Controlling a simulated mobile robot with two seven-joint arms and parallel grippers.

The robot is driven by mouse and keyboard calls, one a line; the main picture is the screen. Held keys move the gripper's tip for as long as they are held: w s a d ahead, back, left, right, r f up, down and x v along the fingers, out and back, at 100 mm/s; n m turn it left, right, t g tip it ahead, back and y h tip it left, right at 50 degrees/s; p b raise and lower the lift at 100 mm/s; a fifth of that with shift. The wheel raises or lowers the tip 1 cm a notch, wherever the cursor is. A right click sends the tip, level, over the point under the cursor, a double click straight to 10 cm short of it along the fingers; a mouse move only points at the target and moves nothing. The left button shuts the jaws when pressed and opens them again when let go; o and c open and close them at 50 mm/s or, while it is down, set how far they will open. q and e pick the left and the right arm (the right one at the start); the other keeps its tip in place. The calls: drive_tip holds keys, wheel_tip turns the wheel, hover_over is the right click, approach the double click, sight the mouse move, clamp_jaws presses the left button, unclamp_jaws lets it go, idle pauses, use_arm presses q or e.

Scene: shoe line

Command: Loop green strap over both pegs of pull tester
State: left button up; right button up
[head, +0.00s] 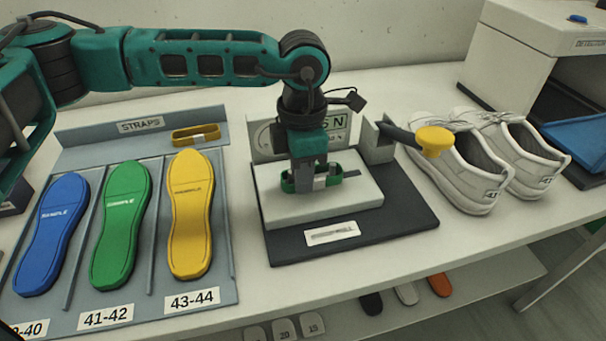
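The green strap (333,175) is a small loop with a pale patch on its front, low over the light block of the pull tester (368,200). My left gripper (308,180) points straight down at the strap and appears shut on its middle. The strap's ends stick out to both sides of the fingers. A dark slot shows in the block just right of the strap. The pegs cannot be made out behind the strap and fingers, so I cannot tell whether the loop is around them.
A yellow-knobbed lever (435,141) juts out at the tester's right, near white shoes (460,170). Left is the rack (225,215) with blue, green and yellow insoles and a yellow strap (196,135). A detector box (510,55) stands back right. Table front is clear.

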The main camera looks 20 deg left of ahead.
use_arm(q)
wheel_tip(320, 180, up, 12)
drive_tip(key=shift+r, duration=0.2)
drive_tip(key=shift+f, duration=0.1)
idle(0.3)
